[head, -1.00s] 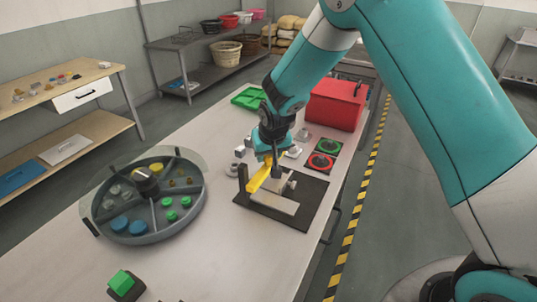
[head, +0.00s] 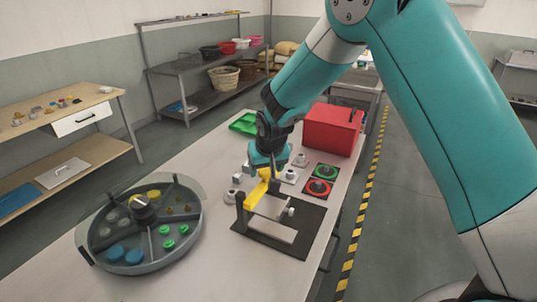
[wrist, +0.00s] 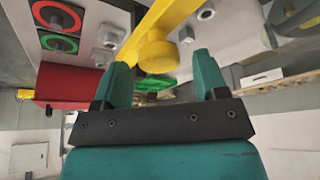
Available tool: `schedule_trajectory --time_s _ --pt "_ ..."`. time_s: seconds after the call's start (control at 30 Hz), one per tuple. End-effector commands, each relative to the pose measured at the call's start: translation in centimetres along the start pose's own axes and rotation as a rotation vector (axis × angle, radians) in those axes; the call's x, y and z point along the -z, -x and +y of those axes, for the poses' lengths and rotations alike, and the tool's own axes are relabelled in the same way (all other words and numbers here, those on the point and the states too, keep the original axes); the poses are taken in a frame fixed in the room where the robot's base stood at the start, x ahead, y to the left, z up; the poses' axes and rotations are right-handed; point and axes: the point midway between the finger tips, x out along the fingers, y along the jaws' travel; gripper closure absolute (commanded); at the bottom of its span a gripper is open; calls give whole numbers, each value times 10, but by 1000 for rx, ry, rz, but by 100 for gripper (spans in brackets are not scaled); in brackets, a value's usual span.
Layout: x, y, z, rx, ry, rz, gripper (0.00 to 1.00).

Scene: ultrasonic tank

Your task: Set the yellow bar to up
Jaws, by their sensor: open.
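The yellow bar (head: 256,194) is on a dark fixture plate (head: 262,241) on the bench in the head view. It slants up from beside a dark post toward my gripper. In the wrist view the bar (wrist: 178,14) runs diagonally across the top, with a round yellow knob (wrist: 157,53) on it. My gripper (head: 270,174) is open at the bar's upper end. In the wrist view its two fingers (wrist: 164,72) stand apart on either side of the knob's near end; I cannot tell whether they touch it.
A round divided tray (head: 140,268) with a clear cover stands left on the bench. A red box (head: 333,130), green and red ringed buttons (head: 318,188) and a green tray (head: 244,124) lie behind the fixture. Small metal fittings (head: 289,176) stand close around the gripper.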

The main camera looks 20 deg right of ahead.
Motion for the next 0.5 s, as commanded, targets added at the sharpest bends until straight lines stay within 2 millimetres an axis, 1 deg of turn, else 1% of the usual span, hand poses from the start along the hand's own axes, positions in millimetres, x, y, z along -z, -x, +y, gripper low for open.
schedule_trajectory --time_s 0.17,0.5 --pt "0 27 0 1 0 6 34" --pt "0 114 0 3 0 8 34"
